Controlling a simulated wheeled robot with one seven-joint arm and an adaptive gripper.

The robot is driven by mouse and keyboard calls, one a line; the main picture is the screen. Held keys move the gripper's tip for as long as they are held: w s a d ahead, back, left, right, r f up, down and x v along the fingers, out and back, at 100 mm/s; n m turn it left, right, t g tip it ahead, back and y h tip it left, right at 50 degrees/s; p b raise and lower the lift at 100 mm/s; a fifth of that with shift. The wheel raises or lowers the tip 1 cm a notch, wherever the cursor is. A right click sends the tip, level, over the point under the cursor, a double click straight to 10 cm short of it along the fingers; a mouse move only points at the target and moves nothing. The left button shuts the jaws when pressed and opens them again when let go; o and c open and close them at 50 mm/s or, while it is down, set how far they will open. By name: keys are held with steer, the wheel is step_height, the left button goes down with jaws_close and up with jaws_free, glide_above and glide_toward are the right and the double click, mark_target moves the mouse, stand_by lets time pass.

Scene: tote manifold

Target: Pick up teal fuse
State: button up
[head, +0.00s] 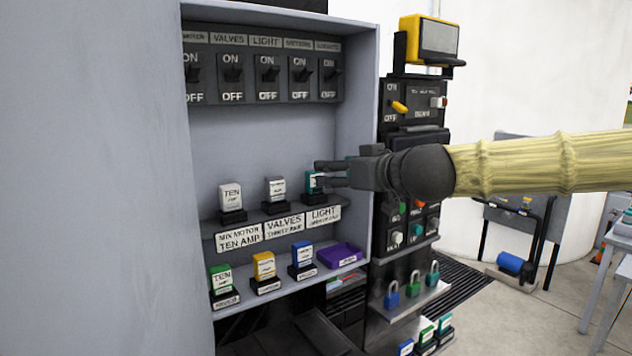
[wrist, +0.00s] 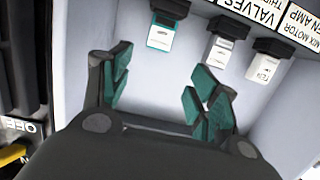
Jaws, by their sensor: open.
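A white-faced teal fuse (head: 311,184) stands in a black base at the right end of the upper fuse shelf, above the LIGHT label. In the wrist view the teal fuse (wrist: 161,34) shows beyond the fingertips, between their two lines. My gripper (head: 321,174) reaches in from the right and partly hides the fuse in the head view. Its teal-padded fingers (wrist: 160,92) are spread apart with nothing between them. The fuse looks clear of both pads in the wrist view.
Two white fuses (head: 231,196) (head: 275,189) stand left on the same shelf. Below are green (head: 220,279), yellow (head: 264,265) and blue (head: 303,254) fuses and a purple tray (head: 340,255). The cabinet's right wall (head: 368,100) stands beside my gripper. Switches (head: 267,75) line the top.

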mark_target(312, 171)
steer(key=shift+p+x, duration=0.55)
steer(key=shift+x, duration=2)
steer(key=shift+d+p+x, duration=0.15)
steer(key=shift+p+x, duration=0.4)
steer(key=shift+x, duration=0.3)
steer(key=shift+d+p+x, duration=0.15)
steer(key=shift+p+x, duration=0.35)
steer(key=shift+x, duration=0.4)
steer(key=shift+f+p+x, duration=0.2)
steer(key=shift+p+x, duration=0.15)
steer(key=shift+x, duration=0.85)
steer(key=shift+d, duration=0.1)
steer(key=c, duration=1.1)
